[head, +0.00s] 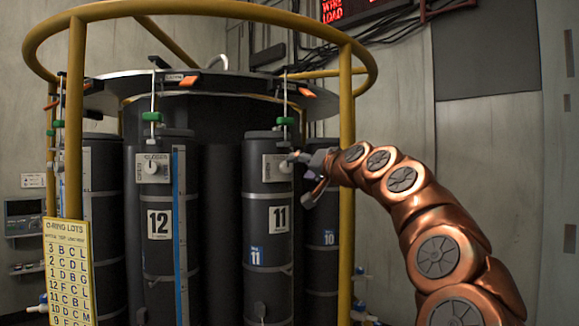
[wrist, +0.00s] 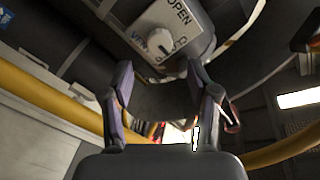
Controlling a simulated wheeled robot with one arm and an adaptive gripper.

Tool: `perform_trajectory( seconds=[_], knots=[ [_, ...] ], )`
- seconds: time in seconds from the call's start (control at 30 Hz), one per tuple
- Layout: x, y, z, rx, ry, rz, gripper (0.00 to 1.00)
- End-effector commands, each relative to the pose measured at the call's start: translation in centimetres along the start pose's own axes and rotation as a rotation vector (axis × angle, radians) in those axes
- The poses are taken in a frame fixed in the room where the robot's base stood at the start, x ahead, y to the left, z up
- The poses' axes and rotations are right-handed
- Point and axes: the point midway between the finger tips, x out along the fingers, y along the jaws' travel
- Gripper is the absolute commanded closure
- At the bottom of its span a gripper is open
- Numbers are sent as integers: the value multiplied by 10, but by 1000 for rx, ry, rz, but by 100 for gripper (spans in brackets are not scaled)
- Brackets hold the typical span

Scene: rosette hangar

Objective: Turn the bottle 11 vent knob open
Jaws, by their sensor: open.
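Bottle 11 (head: 265,225) is a dark cylinder with a white number 11 label, standing in the rosette. Its vent knob (head: 286,167) is a small pale knob on a light plate (head: 270,168) near the bottle's top. In the wrist view the knob (wrist: 163,48) sits on the plate (wrist: 172,27), whose word OPEN is readable; other lettering is partly hidden by the knob. My gripper (head: 307,178) is just right of the knob. In the wrist view my gripper (wrist: 160,66) is open and empty, its fingertips either side of the knob's line, apparently short of it.
A yellow ring frame (head: 347,120) with posts surrounds the bottles; one post stands close by my gripper. Bottle 12 (head: 160,260) with a similar knob stands left, bottle 10 (head: 323,265) right behind the post. A yellow O-ring lots sign (head: 67,270) is at lower left.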

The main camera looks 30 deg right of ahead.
Motion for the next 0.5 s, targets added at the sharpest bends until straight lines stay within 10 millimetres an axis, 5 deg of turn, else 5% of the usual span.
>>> perform_trajectory(
  seconds=[0.5],
  knots=[
    [59,-1,1,-1,-5,2,40]
  ],
)
